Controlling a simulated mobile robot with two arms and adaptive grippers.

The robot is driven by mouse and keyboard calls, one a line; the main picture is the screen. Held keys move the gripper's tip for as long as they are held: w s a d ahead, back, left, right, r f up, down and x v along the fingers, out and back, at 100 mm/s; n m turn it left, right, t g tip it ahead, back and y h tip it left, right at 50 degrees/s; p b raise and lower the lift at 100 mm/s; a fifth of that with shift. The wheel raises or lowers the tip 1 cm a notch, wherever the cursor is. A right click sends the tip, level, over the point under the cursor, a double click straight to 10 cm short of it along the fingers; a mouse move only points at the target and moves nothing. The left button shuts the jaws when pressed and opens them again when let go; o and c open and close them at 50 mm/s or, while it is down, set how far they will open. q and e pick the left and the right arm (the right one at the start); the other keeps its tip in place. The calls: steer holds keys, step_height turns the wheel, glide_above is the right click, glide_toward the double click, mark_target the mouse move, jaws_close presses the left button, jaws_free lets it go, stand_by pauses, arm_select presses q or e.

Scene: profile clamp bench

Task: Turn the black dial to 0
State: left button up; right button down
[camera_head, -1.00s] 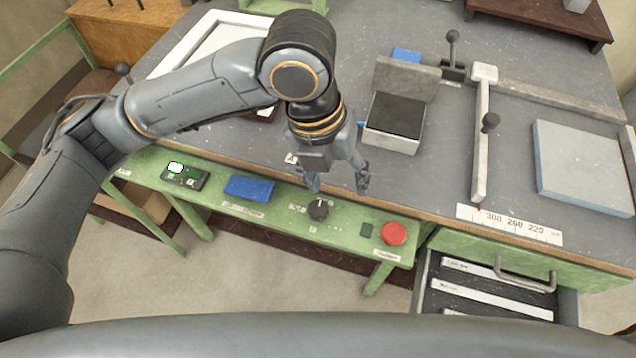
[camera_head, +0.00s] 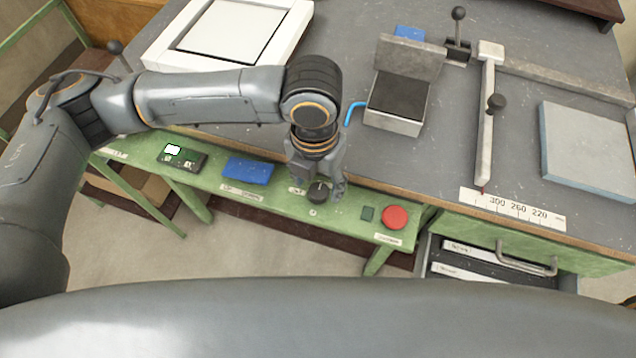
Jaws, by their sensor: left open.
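The black dial (camera_head: 318,193) sits on the green front rail (camera_head: 277,203) of the bench, with a light pointer line on its top and small labels beside it. My left gripper (camera_head: 322,190) is open, pointing down right at the dial. Its fingers appear on either side of the dial, the right one beside the dial's right edge. I cannot tell whether they touch it. The dial's rear part is partly hidden by the gripper. My right gripper is not in view.
On the rail are a red button (camera_head: 395,217), a blue block (camera_head: 248,170) and a small display box (camera_head: 183,157). Behind are a clamp block (camera_head: 398,100), a blue hex key (camera_head: 352,112), a scale strip (camera_head: 512,208) and a grey plate (camera_head: 590,150). An open drawer (camera_head: 490,265) is at lower right.

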arm_select(q)
steer(key=shift+f, duration=0.95)
steer(key=shift+c, duration=0.2)
steer(key=c, duration=1.1)
steer(key=shift+r, duration=0.1)
